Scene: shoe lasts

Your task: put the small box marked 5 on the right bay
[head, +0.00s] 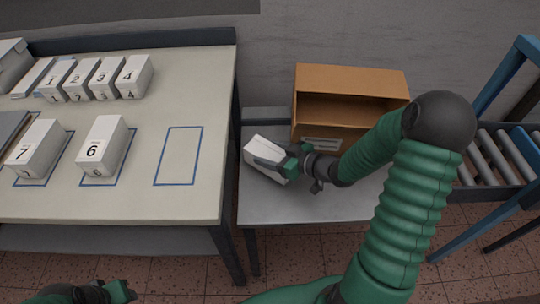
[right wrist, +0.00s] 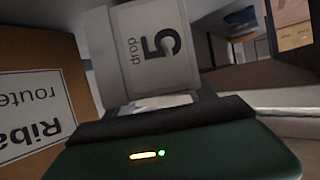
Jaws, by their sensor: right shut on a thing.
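The small white box marked 5 (head: 255,149) is held in my right gripper (head: 272,164) over the lower grey table, left of the cardboard box. In the right wrist view the box (right wrist: 150,30) shows its 5 and the word "drop", turned sideways, between the fingers. I cannot tell whether its underside touches the table. The right bay (head: 179,155) is an empty blue outline on the pale table, right of the box marked 6 (head: 102,147). My left gripper (head: 122,290) shows only partly at the bottom left edge, and its jaws are unclear.
The open cardboard box (head: 345,105) stands on the grey table (head: 262,205); its printed label shows in the right wrist view (right wrist: 35,115). Box 7 (head: 38,149) stands left of box 6. Boxes 1 to 4 stand behind. A roller conveyor (head: 495,160) is at the right.

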